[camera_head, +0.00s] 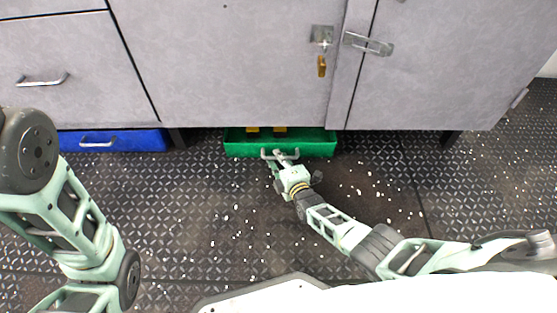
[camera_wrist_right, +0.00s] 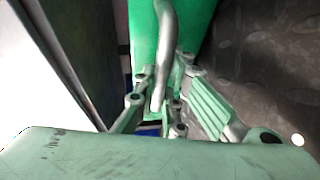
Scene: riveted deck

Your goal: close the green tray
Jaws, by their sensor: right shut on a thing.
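The green tray (camera_head: 309,149) sits low under the grey cabinet and sticks out past its front edge, so it is partly open. Yellow items lie inside it near the cabinet's edge. My right gripper (camera_head: 279,158) is at the tray's front and is shut on its metal handle (camera_head: 267,154). In the right wrist view the handle (camera_wrist_right: 173,50) runs down between the fingers of my right gripper (camera_wrist_right: 168,105), with the green front behind it. The back of the tray is hidden under the cabinet. My left arm shows at the left, but its gripper is out of view.
A blue tray (camera_head: 140,140) with a metal handle is under the cabinet to the left. The grey cabinet (camera_head: 235,60) above has a drawer handle, a latch and a brass padlock (camera_head: 321,66). The dark riveted floor (camera_head: 190,215) in front is clear of objects.

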